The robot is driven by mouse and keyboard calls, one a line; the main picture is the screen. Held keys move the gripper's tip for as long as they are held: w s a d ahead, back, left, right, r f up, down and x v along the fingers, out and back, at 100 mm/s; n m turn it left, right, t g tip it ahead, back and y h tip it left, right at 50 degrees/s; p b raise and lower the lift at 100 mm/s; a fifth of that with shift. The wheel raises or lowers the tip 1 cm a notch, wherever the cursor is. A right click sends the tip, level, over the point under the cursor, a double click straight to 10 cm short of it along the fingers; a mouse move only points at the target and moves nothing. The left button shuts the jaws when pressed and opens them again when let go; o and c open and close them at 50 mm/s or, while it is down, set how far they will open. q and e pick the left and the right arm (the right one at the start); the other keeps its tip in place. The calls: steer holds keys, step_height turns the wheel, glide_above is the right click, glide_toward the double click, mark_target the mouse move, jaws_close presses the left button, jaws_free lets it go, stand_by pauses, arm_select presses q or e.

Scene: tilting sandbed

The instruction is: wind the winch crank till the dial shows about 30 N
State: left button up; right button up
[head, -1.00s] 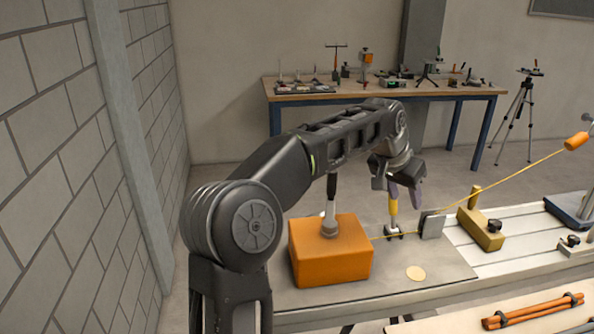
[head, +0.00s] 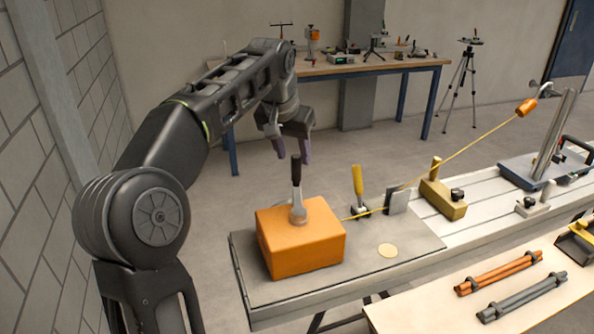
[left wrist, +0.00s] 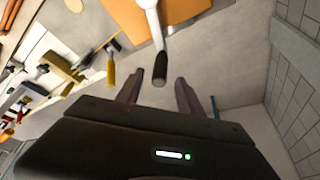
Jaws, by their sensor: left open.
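The orange winch box (head: 300,250) stands on the near left end of the bench. Its pale metal crank arm (head: 298,212) rises from the top to a black grip (head: 296,168). My left gripper (head: 290,149) is open and empty, just behind and above the grip. In the left wrist view, the black grip (left wrist: 160,66) lies in front of the gap between the fingertips (left wrist: 158,90), apart from both fingers. A yellow rope (head: 455,158) runs from the box to an orange piece (head: 526,107) at upper right. I cannot make out a dial reading. My right gripper is out of view.
A yellow-handled clamp (head: 358,182) and a grey upright plate (head: 397,201) stand right of the box, near the rope. A brass-coloured block (head: 442,198) is further right. A pale disc (head: 387,250) lies on the bench. Bundled rods (head: 500,272) lie on the front table.

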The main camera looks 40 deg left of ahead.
mark_target(298, 171)
arm_select(q)
steer(key=x, duration=0.7)
steer(key=shift+w+f, duration=0.15)
jaws_close()
stand_by(1.2)
